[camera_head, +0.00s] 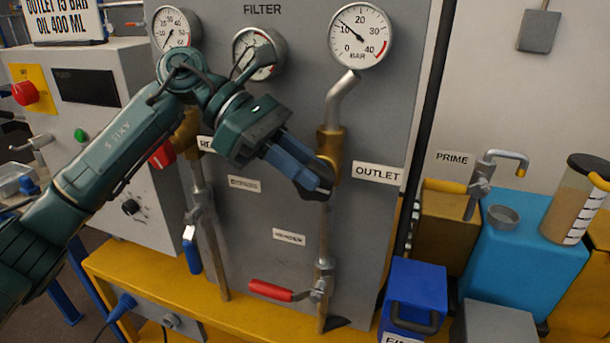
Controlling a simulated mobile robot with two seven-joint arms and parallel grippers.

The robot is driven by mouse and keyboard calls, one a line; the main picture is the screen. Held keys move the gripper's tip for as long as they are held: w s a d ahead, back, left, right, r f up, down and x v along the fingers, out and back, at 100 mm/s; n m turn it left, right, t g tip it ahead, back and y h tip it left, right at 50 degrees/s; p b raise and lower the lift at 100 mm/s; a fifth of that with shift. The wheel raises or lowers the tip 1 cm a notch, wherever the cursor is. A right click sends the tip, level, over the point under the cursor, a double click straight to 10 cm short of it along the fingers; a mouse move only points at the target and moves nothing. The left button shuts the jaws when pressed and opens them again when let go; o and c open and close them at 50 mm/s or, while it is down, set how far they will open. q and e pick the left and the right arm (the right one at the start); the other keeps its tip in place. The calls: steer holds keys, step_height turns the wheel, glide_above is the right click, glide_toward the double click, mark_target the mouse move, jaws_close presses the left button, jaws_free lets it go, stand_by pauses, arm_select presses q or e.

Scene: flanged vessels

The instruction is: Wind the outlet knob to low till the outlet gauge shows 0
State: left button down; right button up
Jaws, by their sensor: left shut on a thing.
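The outlet gauge (359,36) is at the top of the grey panel, with its needle pointing up-left, between 10 and 20 bar. A bent pipe runs from it down to a brass regulator body (331,143), left of the OUTLET label (378,173). My left gripper (312,181) reaches in from the left, its blue fingers shut at the front of this body, on the outlet knob. The fingers hide nearly all of the knob, so its marking cannot be read. My right gripper is not in view.
Two more gauges (174,28) (258,53) sit left of it, the second partly behind my arm. A red-handled valve (270,291) and a blue-handled valve (192,251) are lower down. A black vertical pipe (432,110) edges the panel; a blue tank (524,258) stands right.

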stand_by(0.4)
arm_select(q)
steer(key=c, duration=1.5)
jaws_free()
steer(key=shift+c, duration=0.2)
steer(key=shift+w+a, duration=0.1)
steer(key=shift+a, duration=0.05)
steer(key=shift+w+a+r, duration=0.1)
steer(key=shift+a+r, duration=0.15)
steer(key=shift+a, duration=0.05)
steer(key=v, duration=1.2)
steer(key=shift+a+b, duration=0.2)
steer(key=shift+b, duration=0.2)
